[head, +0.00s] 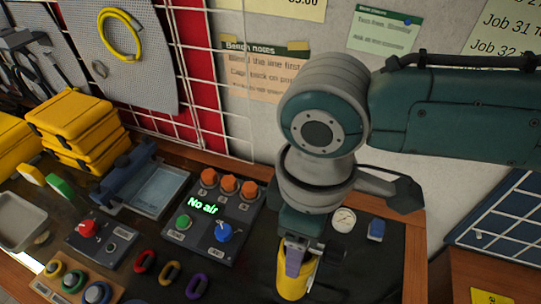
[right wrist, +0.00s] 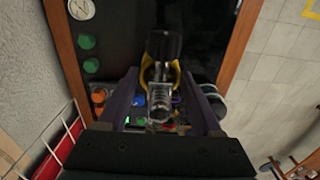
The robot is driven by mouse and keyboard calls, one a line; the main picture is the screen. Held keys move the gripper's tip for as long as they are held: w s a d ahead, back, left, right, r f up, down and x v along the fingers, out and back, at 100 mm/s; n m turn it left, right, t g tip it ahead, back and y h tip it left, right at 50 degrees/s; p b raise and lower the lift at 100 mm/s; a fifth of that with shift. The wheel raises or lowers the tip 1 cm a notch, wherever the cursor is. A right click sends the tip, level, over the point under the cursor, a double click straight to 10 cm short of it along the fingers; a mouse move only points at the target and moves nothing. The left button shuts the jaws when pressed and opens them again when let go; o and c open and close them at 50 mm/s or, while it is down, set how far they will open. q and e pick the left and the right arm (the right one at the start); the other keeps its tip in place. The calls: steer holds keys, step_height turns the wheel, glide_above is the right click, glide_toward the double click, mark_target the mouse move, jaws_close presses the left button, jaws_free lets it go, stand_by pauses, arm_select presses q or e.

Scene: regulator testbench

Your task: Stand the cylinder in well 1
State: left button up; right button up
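My right gripper (head: 297,262) points down at the front of the black mat, beside a yellow part (head: 292,284). In the right wrist view its two purple fingers (right wrist: 162,92) stand apart. Between and beyond them show a yellow ring (right wrist: 172,76), a dark round top and a clear cylindrical piece (right wrist: 159,100). There are visible gaps beside the clear piece, and I see no firm contact with the fingers. I cannot tell which piece is the cylinder, and I cannot make out well 1. My left gripper is not in view.
A control box (head: 210,222) reading "No air" stands left of the gripper. A gauge (head: 344,219) and a blue block (head: 376,229) are behind it. Red, yellow and purple rings (head: 196,286) lie at the front. Yellow cases (head: 75,120) are stacked at the left.

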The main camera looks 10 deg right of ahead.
jaws_close()
stand_by(0.3)
steer(key=shift+r, duration=0.1)
stand_by(0.8)
